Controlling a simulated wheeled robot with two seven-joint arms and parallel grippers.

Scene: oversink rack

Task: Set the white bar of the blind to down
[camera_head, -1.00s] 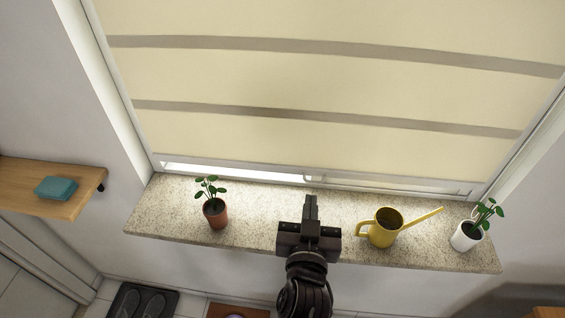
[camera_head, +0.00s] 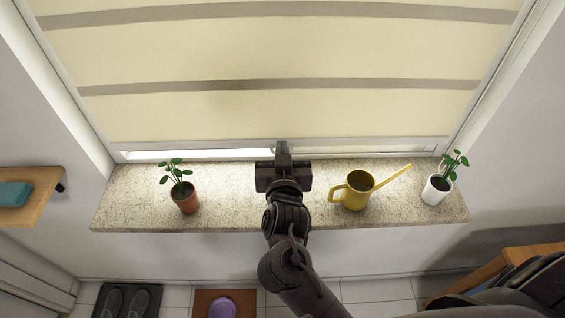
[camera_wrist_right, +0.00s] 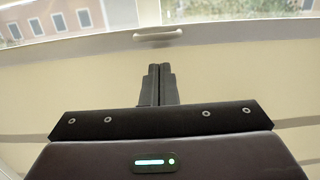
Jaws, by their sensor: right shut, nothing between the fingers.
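The cream blind (camera_head: 270,112) with grey-brown stripes covers most of the window. Its white bar (camera_head: 370,147) runs along its lower edge, a little above the sill, with a bright strip of uncovered window beneath on the left. My right gripper (camera_head: 282,146) is shut and empty, its fingertips overlapping the bar in the head view. In the right wrist view the gripper (camera_wrist_right: 157,68) points at a small white handle (camera_wrist_right: 158,36) on the bar (camera_wrist_right: 230,33), with a visible gap in the picture. I cannot tell if they touch. My left gripper is not in view.
On the speckled sill (camera_head: 235,205) stand a potted plant in terracotta (camera_head: 185,199) left of my arm, and a yellow watering can (camera_head: 355,192) and white-potted plant (camera_head: 437,190) to its right. A wooden shelf (camera_head: 45,187) is at left.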

